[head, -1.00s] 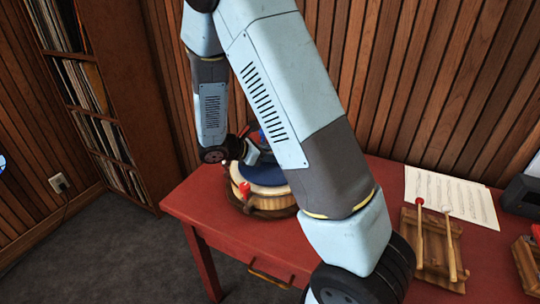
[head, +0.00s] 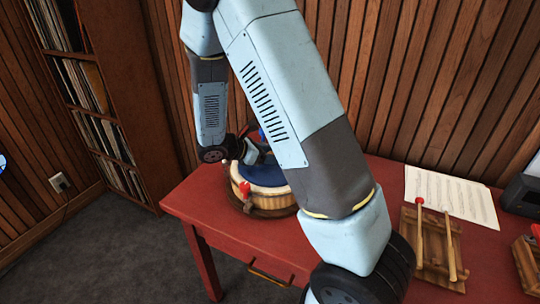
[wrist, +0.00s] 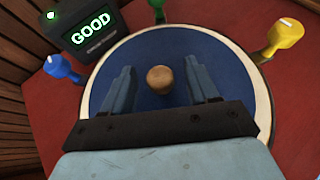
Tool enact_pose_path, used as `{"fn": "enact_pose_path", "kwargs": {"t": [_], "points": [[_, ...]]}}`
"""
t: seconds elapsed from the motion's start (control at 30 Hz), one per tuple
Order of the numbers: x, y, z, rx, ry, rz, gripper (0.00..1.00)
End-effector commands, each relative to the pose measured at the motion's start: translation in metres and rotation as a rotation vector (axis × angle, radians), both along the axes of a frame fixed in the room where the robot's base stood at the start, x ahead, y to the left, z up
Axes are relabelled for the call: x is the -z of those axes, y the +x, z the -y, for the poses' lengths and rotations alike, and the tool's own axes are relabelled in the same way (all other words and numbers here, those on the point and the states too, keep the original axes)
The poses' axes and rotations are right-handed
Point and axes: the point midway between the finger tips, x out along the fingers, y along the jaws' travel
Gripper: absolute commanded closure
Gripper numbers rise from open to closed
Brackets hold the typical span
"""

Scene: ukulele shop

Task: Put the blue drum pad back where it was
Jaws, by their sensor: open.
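The blue drum pad (wrist: 155,110) is a round dark-blue disc with a wooden knob (wrist: 160,79) in its middle. It lies on the drum, inside the cream rim (wrist: 254,70). In the head view the blue pad (head: 268,175) shows on top of the wooden drum (head: 262,203), partly hidden by my arm. My gripper (wrist: 158,76) is open over the pad, with one finger on each side of the knob and a visible gap at both sides.
Around the drum are a blue peg (wrist: 63,70), a yellow peg (wrist: 286,36), a green peg (wrist: 157,8) and a red peg (head: 245,188). A display box (wrist: 110,15) reads "GOOD". Mallets on a wooden block (head: 434,250) and sheet music (head: 450,196) lie to the right.

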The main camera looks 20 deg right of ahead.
Motion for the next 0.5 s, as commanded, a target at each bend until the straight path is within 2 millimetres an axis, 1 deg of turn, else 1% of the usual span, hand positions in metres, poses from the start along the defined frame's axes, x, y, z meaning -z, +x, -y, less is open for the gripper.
{"fn": "enact_pose_path", "kwargs": {"t": [0.17, 0.4, 0.5], "points": [[-0.013, -0.003, -0.023, -0.003, 0.003, 0.003, 0.41], [-0.035, -0.011, -0.064, -0.003, 0.003, 0.004, 0.41], [-0.043, -0.015, -0.077, -0.002, 0.002, 0.002, 0.41]]}}
